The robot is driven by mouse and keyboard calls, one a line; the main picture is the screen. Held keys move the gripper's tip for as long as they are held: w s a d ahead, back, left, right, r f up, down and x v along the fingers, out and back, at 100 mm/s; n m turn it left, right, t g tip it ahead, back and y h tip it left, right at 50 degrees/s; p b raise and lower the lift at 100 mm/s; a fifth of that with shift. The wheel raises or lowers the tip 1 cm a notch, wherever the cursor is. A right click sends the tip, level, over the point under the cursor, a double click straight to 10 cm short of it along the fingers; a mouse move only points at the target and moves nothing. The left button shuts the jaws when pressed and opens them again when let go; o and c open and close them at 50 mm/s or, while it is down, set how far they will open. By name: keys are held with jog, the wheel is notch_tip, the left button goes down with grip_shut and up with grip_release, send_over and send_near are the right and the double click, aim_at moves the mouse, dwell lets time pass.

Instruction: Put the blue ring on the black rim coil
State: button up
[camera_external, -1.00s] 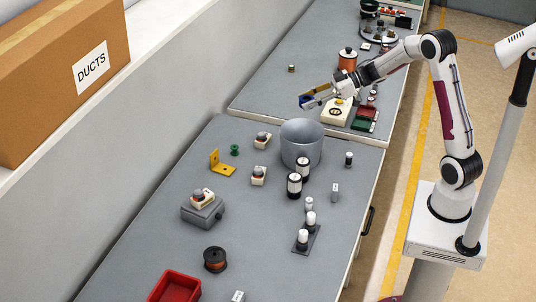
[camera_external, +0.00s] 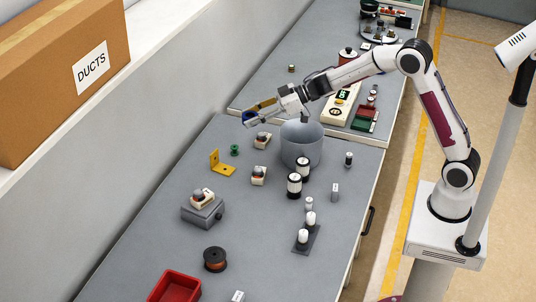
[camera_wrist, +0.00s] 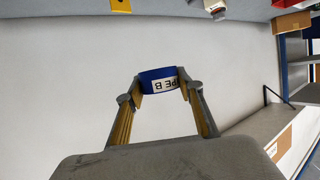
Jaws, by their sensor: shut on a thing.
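My gripper (camera_external: 250,116) is shut on the blue ring (camera_external: 248,119) and holds it in the air above the far left part of the near table, left of the grey bin. In the wrist view the blue ring (camera_wrist: 157,73) sits between the two fingertips, with a white label facing the camera. The coil is not identifiable in the wrist view.
A grey bin (camera_external: 301,150), a yellow bracket (camera_external: 221,164), a green spool (camera_external: 235,150) and a grey box with a button (camera_external: 203,211) stand on the near table. A red tray (camera_external: 175,288) lies near the coil. The wall borders the table's left side.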

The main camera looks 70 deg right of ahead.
jog(key=w+a, duration=0.2)
jog(key=a, duration=2.3)
jog(key=s+a+f+n+y, duration=0.1)
jog(key=s+a, duration=0.2)
jog(key=a, duration=0.6)
jog(key=s+a+f+n+y, duration=0.15)
jog(key=s+a, duration=0.25)
jog(key=a, duration=0.4)
jog(key=shift+m+g+h, duration=0.35)
jog(key=shift+g, duration=0.25)
jog(key=f, duration=0.5)
jog(key=shift+s+a+f, duration=0.1)
jog(key=shift+a+f, duration=0.15)
jog(key=shift+a, duration=0.1)
send_over(216, 253)
jog(key=shift+f, duration=3.1)
jog(key=shift+f, duration=0.1)
jog(key=shift+f, duration=1.8)
